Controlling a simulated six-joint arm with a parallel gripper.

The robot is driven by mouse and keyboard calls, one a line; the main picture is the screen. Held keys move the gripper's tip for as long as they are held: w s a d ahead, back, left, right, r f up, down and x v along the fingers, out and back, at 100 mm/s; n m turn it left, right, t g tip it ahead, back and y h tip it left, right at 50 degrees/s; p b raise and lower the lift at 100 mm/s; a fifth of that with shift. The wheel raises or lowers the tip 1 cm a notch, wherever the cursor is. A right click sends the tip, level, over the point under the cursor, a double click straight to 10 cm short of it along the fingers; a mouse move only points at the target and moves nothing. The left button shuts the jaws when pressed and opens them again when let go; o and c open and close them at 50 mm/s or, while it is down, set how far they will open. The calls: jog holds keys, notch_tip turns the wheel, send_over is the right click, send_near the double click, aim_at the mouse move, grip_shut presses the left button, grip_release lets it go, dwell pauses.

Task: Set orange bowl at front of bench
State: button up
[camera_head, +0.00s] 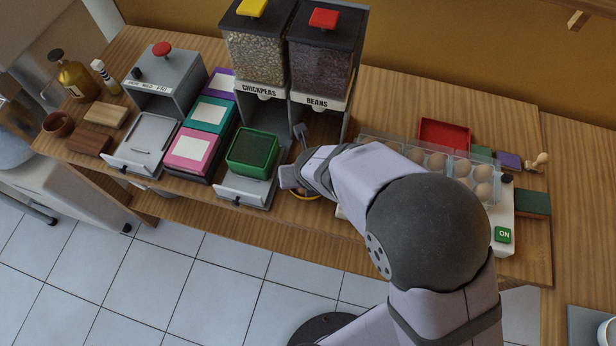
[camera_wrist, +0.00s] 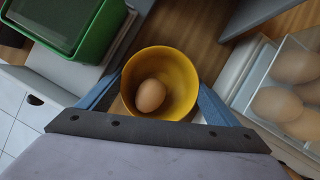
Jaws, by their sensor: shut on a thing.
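The orange bowl (camera_wrist: 182,72), yellow-orange in the picture, sits between the two blue-grey fingers of my gripper (camera_wrist: 160,92) in the wrist view. One finger is at each side of the bowl, and the gripper is shut on it. A brown egg (camera_wrist: 151,96) lies inside the bowl. In the head view only a sliver of the bowl's rim (camera_head: 304,196) shows below my gripper (camera_head: 294,180), near the front edge of the wooden bench (camera_head: 445,98). My arm hides the rest. I cannot tell whether the bowl touches the bench.
A green container (camera_head: 252,152) stands close on the left, above a grey drawer (camera_head: 245,190). The chickpeas dispenser (camera_head: 254,55) and beans dispenser (camera_head: 322,62) stand behind. A clear egg tray (camera_head: 435,160) is on the right, with a red tray (camera_head: 444,134) behind it.

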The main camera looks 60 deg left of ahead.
jog(key=shift+f, duration=0.15)
jog(key=o, duration=1)
jog(key=shift+d+r, duration=0.1)
jog(key=shift+r, duration=0.45)
jog(key=p+v, duration=0.1)
jog(key=v, duration=1)
jog(key=shift+s+d, duration=0.15)
jog(key=shift+d, duration=0.05)
jog(key=shift+r, duration=0.1)
